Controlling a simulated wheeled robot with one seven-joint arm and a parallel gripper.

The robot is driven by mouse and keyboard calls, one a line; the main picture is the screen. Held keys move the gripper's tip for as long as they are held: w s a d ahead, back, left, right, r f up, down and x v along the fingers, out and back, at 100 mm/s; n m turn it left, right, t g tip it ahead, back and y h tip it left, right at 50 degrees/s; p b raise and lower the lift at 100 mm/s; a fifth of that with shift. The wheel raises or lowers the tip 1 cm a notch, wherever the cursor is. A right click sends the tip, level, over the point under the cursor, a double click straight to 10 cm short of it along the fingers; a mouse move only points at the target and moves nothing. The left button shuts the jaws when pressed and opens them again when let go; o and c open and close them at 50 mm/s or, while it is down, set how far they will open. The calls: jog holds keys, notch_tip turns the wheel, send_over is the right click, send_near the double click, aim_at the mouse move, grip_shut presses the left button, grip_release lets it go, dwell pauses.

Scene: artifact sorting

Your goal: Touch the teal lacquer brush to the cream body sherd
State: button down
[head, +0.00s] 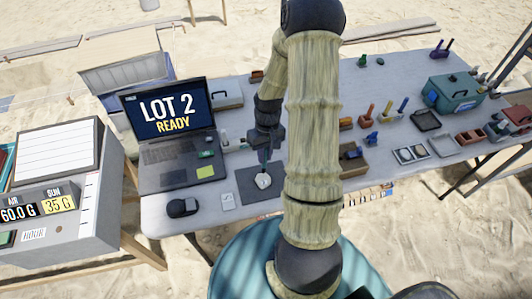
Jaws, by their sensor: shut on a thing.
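The cream body sherd (263,182) is a small pale piece lying on a dark grey mat (250,195), right of the laptop. My gripper (265,154) points down just above and behind the sherd. It is shut on a thin, dark, upright thing, which I take to be the teal lacquer brush (264,167). Its colour is hard to make out at this size. The brush's lower end is close to the sherd's far edge. I cannot tell whether they touch.
A laptop (170,160) reading "LOT 2 READY" stands left of the mat. A black mouse-like object (182,207) and a white card (228,201) lie in front. Right of my arm are coloured upright pieces (388,108), trays (443,145) and a teal box (455,92).

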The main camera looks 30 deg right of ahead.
aim_at(265, 164)
jog(key=shift+f+b, duration=2.4)
jog(key=shift+f, duration=0.45)
jog(key=shift+s+f, duration=0.1)
jog(key=shift+f, duration=0.6)
dwell(1.4)
jog(key=shift+r+p, duration=3.3)
jog(key=shift+r, duration=0.8)
jog(key=shift+f, duration=0.1)
